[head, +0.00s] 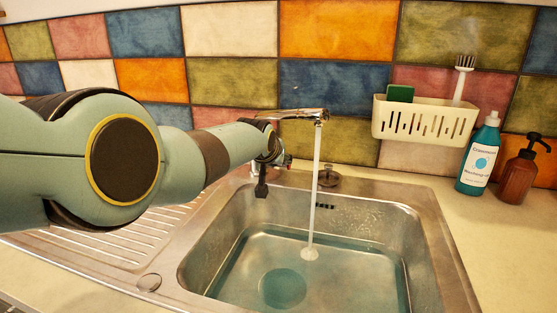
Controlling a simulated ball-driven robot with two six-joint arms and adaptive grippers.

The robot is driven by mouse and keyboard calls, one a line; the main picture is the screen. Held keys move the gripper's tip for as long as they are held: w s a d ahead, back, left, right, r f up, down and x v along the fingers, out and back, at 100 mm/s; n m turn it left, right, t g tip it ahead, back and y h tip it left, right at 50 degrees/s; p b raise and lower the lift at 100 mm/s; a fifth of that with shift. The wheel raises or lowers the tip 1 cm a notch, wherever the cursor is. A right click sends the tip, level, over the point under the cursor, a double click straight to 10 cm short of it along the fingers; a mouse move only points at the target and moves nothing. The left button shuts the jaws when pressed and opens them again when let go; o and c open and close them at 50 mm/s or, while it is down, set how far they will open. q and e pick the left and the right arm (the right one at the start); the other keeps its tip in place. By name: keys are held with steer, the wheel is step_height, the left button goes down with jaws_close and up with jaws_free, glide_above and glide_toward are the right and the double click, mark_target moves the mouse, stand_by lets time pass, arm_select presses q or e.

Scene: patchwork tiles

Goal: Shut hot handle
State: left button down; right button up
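A chrome tap has its spout (300,114) reaching out over the sink, and a stream of water (317,190) runs from it into the basin. A small metal tap handle (287,161) with a reddish mark shows just right of my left wrist; whether it is the hot one I cannot tell for sure. My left gripper (262,188) is at the tap, left of this handle, with a dark fingertip pointing down. The arm hides much of the tap body. I cannot see whether its fingers are apart or touch anything. My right gripper is out of view.
The steel sink (430,225) holds bluish water, with a drainboard (120,245) on the left. A cream caddy (425,120) with a sponge and brush hangs on the tiled wall. A teal bottle (479,158) and brown pump bottle (520,175) stand on the right counter.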

arm_select(q)
steer(key=c, duration=1.1)
jaws_free()
steer(key=shift+c, duration=0.2)
steer(key=shift+o, duration=0.3)
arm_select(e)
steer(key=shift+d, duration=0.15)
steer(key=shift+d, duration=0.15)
